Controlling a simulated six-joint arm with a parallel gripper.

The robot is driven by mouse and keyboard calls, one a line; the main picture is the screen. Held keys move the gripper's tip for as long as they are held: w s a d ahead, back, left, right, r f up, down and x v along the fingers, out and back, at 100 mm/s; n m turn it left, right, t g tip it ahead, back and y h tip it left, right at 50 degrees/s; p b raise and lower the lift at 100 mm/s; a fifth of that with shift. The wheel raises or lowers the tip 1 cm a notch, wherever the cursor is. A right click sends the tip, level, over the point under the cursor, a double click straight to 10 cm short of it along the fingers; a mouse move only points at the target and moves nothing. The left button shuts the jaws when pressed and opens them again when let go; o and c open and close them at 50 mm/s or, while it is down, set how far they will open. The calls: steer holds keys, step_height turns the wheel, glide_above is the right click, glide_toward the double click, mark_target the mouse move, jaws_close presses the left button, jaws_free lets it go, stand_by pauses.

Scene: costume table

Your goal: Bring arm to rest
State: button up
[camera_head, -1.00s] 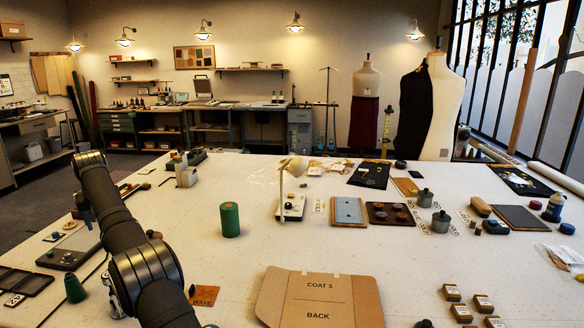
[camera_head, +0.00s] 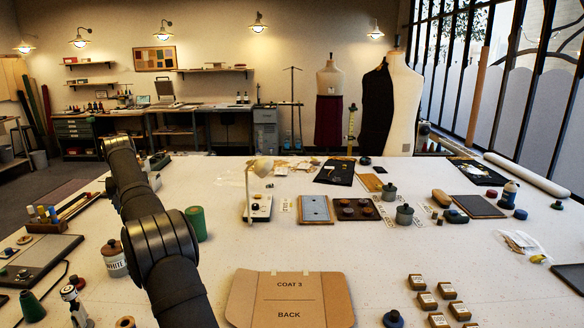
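My arm (camera_head: 160,246) rises from the bottom edge at left of centre and leans up and left to a bent joint (camera_head: 118,146). The part past this joint is hidden or out of the picture. My gripper is not in view, so I cannot see its fingers or whether it holds anything.
Close beside the arm are a green spool (camera_head: 196,222) and a jar marked WHITE (camera_head: 115,262). A brown COAT 3 card (camera_head: 290,300) lies at the front, with several small labelled blocks (camera_head: 427,300) to its right. The white table (camera_head: 330,245) is clear behind the card.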

steer(key=w+d+r+m, duration=0.1)
steer(key=w+d+m, duration=0.1)
steer(key=d, duration=1)
steer(key=w+d+r+m+h, duration=0.1)
steer(key=w+d+m, duration=0.1)
steer(key=d, duration=1)
steer(key=shift+w+r+t, duration=0.3)
steer(key=shift+w+r, duration=0.05)
steer(key=shift+w, duration=0.5)
steer(key=shift+d, duration=0.1)
